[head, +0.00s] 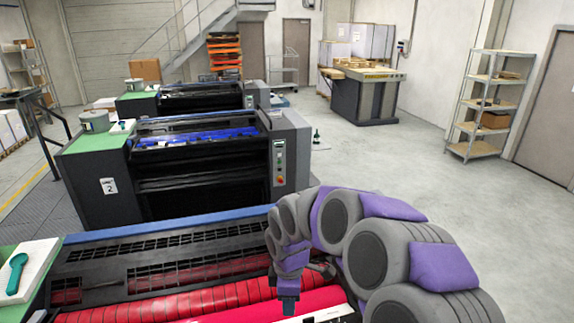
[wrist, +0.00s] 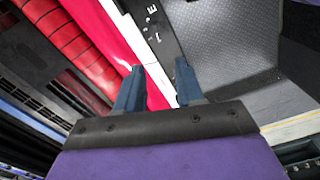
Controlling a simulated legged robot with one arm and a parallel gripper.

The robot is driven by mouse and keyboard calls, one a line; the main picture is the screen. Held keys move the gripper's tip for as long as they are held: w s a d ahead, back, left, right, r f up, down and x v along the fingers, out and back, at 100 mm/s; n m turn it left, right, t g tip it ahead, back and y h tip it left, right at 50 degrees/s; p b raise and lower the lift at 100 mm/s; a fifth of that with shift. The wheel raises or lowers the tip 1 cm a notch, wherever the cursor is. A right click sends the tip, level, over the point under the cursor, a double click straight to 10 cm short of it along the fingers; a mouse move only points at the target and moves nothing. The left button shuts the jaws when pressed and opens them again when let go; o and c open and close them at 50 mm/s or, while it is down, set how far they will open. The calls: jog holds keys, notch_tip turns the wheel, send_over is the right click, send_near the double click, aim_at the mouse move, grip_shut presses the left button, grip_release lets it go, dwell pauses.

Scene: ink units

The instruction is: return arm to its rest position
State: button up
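My arm, grey with purple covers, reaches forward from the lower right in the head view and bends down over the nearest ink unit (head: 150,255). My gripper (head: 288,303) points down above the red rollers. In the wrist view its two blue fingers (wrist: 158,88) stand apart with a gap between them, and nothing is held there. Past the fingertips show the red roller (wrist: 115,45) and a white strip beside it.
Unit 2 (head: 105,188) with blue rollers stands beyond the near unit, and another press behind it. A teal spatula (head: 17,272) lies on a white board at the lower left. Shelves (head: 487,105) stand at the right wall. The floor (head: 400,160) at the right is clear.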

jog(key=s+d+m+b, duration=0.2)
jog(key=s+d+m, duration=0.2)
jog(key=s, duration=0.6)
jog(key=s+d+m+g+b, duration=0.1)
jog(key=s+d+m+b, duration=0.2)
jog(key=s+d+m, duration=0.2)
jog(key=s+d+m+b, duration=0.2)
jog(key=s+m, duration=0.6)
jog(key=s, duration=0.8)
jog(key=d, duration=0.2)
jog(key=shift+s+d+f+m+g+b, duration=0.3)
jog(key=shift+s+d+m+g+b, duration=0.05)
jog(key=shift+m+g, duration=0.05)
jog(key=shift+a, duration=0.1)
